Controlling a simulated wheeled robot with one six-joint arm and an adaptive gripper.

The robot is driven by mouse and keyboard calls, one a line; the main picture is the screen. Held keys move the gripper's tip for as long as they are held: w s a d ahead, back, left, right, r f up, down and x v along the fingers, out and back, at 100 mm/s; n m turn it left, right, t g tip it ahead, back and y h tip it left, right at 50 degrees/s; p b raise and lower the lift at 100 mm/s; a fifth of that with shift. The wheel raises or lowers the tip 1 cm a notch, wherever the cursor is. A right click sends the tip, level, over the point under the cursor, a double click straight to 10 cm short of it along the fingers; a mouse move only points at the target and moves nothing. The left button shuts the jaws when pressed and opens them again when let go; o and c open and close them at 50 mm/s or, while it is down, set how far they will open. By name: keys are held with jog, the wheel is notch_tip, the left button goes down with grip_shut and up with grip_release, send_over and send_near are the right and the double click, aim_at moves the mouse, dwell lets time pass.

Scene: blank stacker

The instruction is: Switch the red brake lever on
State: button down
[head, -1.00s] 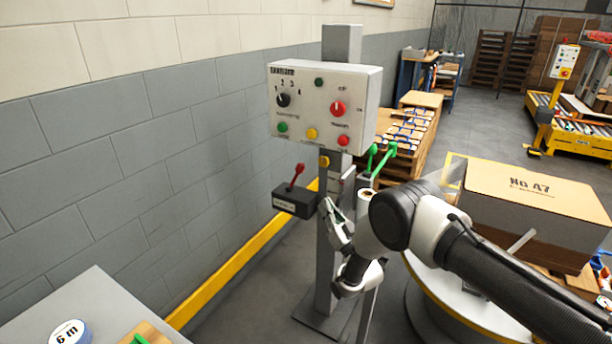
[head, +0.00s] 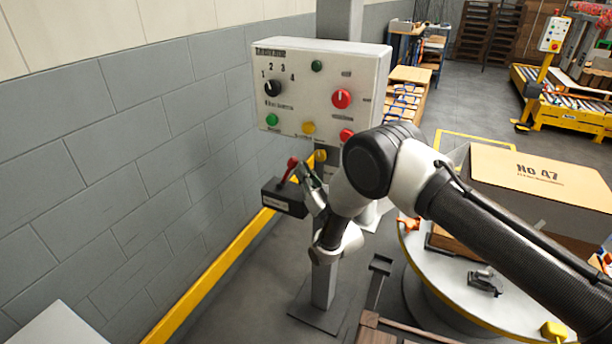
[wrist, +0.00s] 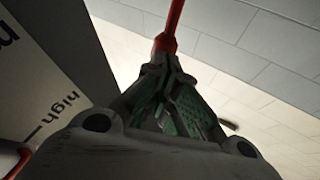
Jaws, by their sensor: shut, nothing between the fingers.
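The red brake lever (head: 288,170) stands up from a dark box (head: 284,198) on the post, below the control panel, and leans a little right. My gripper (head: 303,168) is just right of the lever, with its fingers by the red handle. In the wrist view, my gripper (wrist: 165,55) is shut, its fingertips together at the lower end of the red lever (wrist: 172,22). They overlap the lever in the picture; I cannot tell whether they touch it. Nothing is seen held between the fingers.
The control panel (head: 355,65), with a dial and coloured buttons, hangs directly above. A grey block wall (head: 90,130) stands left, with a yellow rail (head: 215,275) along its foot. A carton (head: 530,185) and a round platform (head: 430,275) are at the right.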

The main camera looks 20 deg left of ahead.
jog(key=shift+w+a+r, duration=0.15)
jog(key=shift+a+r, duration=0.05)
jog(key=shift+a, duration=0.1)
jog(key=shift+a+r, duration=0.1)
jog(key=shift+a+r+n+g, duration=0.15)
jog(key=shift+a+n+g, duration=0.05)
jog(key=shift+n+g, duration=0.1)
jog(key=a+r+n+g+h, duration=0.3)
jog(key=a+h, duration=0.3)
jog(key=a, duration=0.4)
jog(key=shift+w+a+n+g, duration=0.15)
jog(key=shift+w+n+g, duration=0.25)
jog(key=shift+n+g, duration=0.25)
jog(key=shift+a, duration=0.1)
dwell(0.5)
